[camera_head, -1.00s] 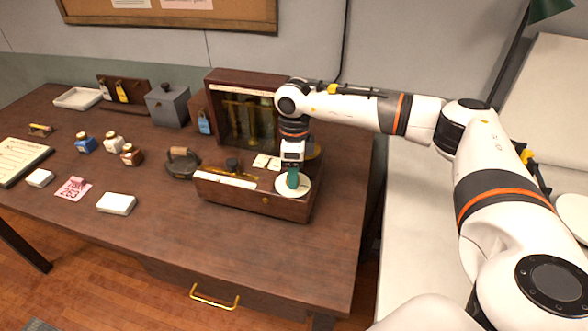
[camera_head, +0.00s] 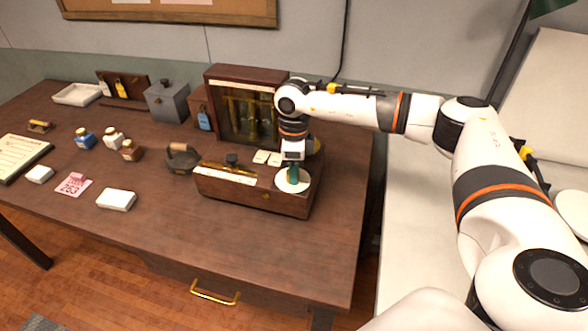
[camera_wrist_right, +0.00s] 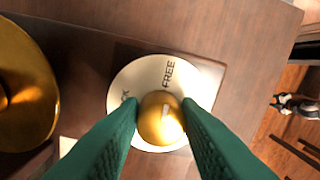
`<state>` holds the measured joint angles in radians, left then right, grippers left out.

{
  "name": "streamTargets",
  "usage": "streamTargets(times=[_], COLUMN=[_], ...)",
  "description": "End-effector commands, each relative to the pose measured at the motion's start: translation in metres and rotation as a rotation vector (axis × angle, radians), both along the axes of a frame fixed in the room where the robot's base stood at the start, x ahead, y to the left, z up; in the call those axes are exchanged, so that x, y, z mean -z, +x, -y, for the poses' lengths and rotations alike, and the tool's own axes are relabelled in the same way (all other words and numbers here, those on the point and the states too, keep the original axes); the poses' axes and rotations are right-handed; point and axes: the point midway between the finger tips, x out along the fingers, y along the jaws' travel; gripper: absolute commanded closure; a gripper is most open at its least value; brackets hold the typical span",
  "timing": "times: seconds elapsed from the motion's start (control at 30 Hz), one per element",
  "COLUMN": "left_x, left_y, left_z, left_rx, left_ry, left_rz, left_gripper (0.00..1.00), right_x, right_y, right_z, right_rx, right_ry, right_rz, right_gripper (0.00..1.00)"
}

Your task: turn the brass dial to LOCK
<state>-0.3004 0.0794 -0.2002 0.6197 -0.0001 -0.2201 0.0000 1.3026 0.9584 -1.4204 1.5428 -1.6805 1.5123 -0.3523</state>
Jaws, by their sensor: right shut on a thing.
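The brass dial (camera_wrist_right: 160,122) is a round gold knob in the middle of a white disc (camera_wrist_right: 137,77). The disc reads FREE at its upper right in the wrist view; another label at its left is mostly hidden, with only a letter like K showing. A pale mark shows on the knob. In the head view the disc (camera_head: 305,184) lies on the right end of a low wooden box (camera_head: 255,194). My right gripper (camera_wrist_right: 162,112) points down with its green fingers shut on the knob's two sides; it also shows in the head view (camera_head: 293,179). My left gripper is not in view.
A tall wooden case (camera_head: 235,75) with a glass front stands behind the box. A dark iron-like object (camera_head: 182,160) sits to its left. A large brass disc (camera_wrist_right: 25,90) lies beside the dial. The desk (camera_head: 200,240) in front is clear.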

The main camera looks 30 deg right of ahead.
Motion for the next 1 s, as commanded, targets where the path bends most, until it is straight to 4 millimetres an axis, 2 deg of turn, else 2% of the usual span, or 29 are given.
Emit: streamTargets(times=[0.27,1.0], left_x=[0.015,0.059], left_y=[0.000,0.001], left_z=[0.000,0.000], left_rx=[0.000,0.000], left_ry=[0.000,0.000], left_rz=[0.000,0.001], left_gripper=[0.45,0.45], right_x=[0.002,0.001], right_y=[0.001,0.004], right_z=[0.000,-0.001], right_rx=[-0.170,-0.867], right_ry=[0.000,0.000], right_rz=[0.002,0.006], right_gripper=[0.93,0.93])
